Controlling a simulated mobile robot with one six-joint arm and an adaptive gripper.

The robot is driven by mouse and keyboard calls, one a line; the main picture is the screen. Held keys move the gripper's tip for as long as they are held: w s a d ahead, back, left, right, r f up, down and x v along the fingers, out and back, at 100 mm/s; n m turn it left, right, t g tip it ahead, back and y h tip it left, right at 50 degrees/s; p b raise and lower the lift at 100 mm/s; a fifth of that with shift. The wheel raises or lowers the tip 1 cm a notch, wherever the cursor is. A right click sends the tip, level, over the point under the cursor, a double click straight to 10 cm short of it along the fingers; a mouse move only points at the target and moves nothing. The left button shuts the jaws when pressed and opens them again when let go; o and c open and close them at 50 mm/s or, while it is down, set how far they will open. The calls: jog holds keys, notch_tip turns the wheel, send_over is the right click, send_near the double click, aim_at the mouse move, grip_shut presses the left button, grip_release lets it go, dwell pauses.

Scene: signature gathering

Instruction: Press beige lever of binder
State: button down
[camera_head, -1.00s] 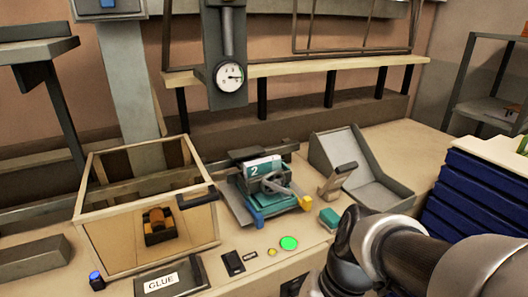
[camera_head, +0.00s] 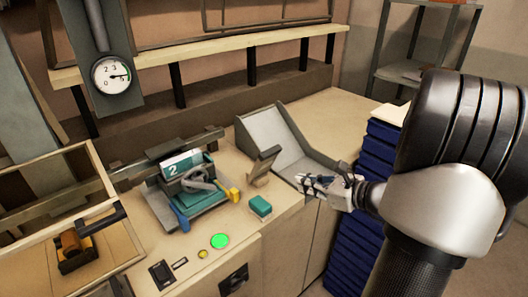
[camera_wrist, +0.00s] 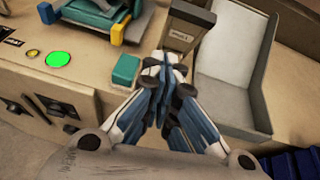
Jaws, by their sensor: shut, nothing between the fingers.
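A lever (camera_head: 262,166), with a dark upper part and a beige lower part, stands upright beside the grey tray-shaped unit; it looks like the binder's beige lever. It also shows at the top of the wrist view (camera_wrist: 186,30). My gripper (camera_head: 303,183) is shut and empty. In the head view it is right of the lever, over the front edge of the grey tray. In the wrist view the closed fingertips (camera_wrist: 163,70) appear just below the lever's foot in the picture. I cannot tell how high they are or whether they touch anything.
A teal block (camera_head: 260,206) lies just left of the gripper. A teal machine marked 2 (camera_head: 190,190) with blue and yellow tabs stands further left. A green button (camera_head: 219,241) is near the front edge. Blue stacked drawers (camera_head: 375,165) stand right of the grey tray (camera_head: 275,135).

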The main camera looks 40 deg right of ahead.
jog(key=d, duration=0.1)
jog(key=d+m+h, duration=0.1)
jog(key=d, duration=0.1)
jog(key=shift+s+t, duration=0.2)
jog(key=shift+t, duration=0.1)
jog(key=b, duration=0.2)
send_near(269, 160)
notch_tip(269, 160, down, 2)
jog(key=w, duration=0.3)
jog(key=shift+w+a+r, duration=0.15)
jog(key=shift+w+r, duration=0.15)
jog(key=shift+w, duration=0.15)
